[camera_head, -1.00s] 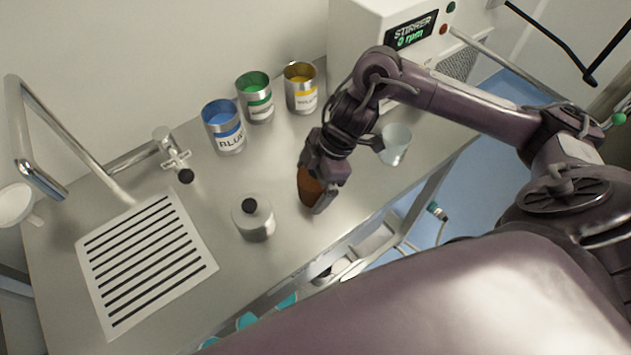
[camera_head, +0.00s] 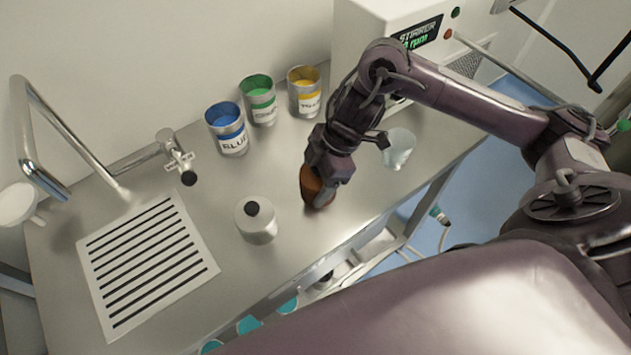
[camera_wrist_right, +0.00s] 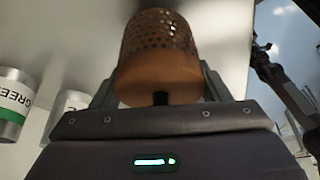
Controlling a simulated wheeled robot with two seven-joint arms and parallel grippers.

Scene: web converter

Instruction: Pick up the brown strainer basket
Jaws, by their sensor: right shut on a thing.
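The brown strainer basket (camera_head: 313,188) is between the fingers of my right gripper (camera_head: 322,187), near the front edge of the steel counter. In the right wrist view the basket (camera_wrist_right: 158,55) is an orange-brown cup with a perforated wall, and the fingers of the right gripper (camera_wrist_right: 160,90) close on it from both sides. Part of the basket is hidden by the gripper in the head view. I cannot tell whether its bottom touches the counter. My left gripper is not in view.
Blue (camera_head: 227,128), green (camera_head: 258,99) and yellow (camera_head: 304,91) paint cans stand at the back. A lidded metal canister (camera_head: 256,220) stands left of the basket, and a translucent cup (camera_head: 398,149) to its right. A stirrer machine (camera_head: 400,40) is behind. A slotted drain plate (camera_head: 150,265) lies at left.

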